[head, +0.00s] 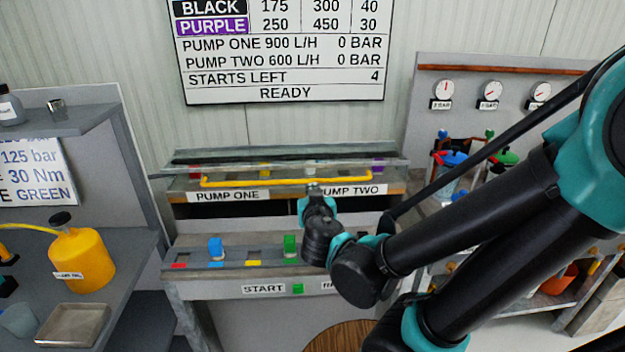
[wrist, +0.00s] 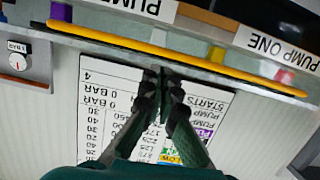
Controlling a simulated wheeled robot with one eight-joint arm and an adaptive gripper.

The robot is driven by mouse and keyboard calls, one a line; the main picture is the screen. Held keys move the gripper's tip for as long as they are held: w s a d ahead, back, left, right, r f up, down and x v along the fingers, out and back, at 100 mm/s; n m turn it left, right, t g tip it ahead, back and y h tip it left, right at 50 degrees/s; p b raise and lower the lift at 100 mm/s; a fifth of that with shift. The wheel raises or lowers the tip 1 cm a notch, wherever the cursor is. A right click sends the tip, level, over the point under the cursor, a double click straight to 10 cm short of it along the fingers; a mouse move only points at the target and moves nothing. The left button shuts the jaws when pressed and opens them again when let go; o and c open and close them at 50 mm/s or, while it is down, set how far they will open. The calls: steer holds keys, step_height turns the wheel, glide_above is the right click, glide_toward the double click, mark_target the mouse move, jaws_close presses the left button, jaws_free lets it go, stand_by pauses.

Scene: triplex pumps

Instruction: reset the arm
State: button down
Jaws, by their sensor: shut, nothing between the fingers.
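My gripper (head: 313,187) is in front of the pump bench in the head view, its tip just below the yellow bar (head: 250,181). In the wrist view my gripper (wrist: 163,75) has its fingers together with nothing between them. The yellow bar (wrist: 200,62) crosses above the fingertips there, and I cannot tell whether they touch it. My arm reaches in from the right and hides part of the PUMP TWO label (head: 355,190) and the right part of the bench.
The bench (head: 222,287) holds a blue block (head: 215,247), a green block (head: 290,243) and a START label (head: 263,289). A yellow jug (head: 82,258) and a metal tray (head: 73,326) stand at left. Gauges (head: 490,90) and bottles are at right. A wall board (head: 285,75) reads READY.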

steer(key=s+d+f+g, duration=0.5)
steer(key=d+f+g, duration=0.1)
steer(key=d+f, duration=0.1)
steer(key=s+d+f+g, duration=0.5)
steer(key=s+d+f, duration=0.1)
steer(key=f, duration=0.4)
steer(key=shift+d+m+g, duration=0.3)
steer(key=shift+d+g, duration=0.1)
steer(key=shift+d, duration=0.05)
